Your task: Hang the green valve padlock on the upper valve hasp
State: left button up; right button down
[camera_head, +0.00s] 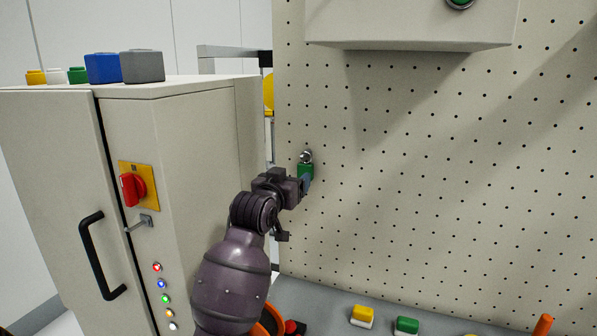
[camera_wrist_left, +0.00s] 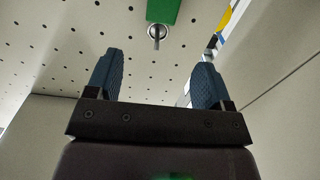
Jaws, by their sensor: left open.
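The green padlock (camera_head: 305,170) is at the pegboard's left side, with its metal shackle up at a small round metal fitting (camera_head: 306,156), which I take for the hasp. I cannot tell whether the shackle is through it. My right gripper is not in view.
A pale cabinet (camera_head: 190,120) stands at left with a red rotary switch (camera_head: 132,188) and a black handle (camera_head: 100,255). The pegboard (camera_head: 440,150) is mostly bare right of my gripper. A grey box (camera_head: 410,25) juts out above. Small blocks lie on the grey bench (camera_head: 335,296).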

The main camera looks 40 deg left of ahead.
aim_at(304, 165)
pick_arm(q)
jog(key=p+x, duration=0.1)
jog(key=x, duration=0.9)
jog(key=shift+d, duration=0.1)
jog(key=c, duration=1.1)
jog(key=shift+o, duration=0.2)
jog(key=shift+s+r, duration=0.2)
jog(key=shift+r, duration=0.4)
jog(key=shift+s, duration=0.1)
jog(key=shift+v, duration=1.55)
jog(key=v, duration=0.6)
jog(key=shift+r, duration=0.2)
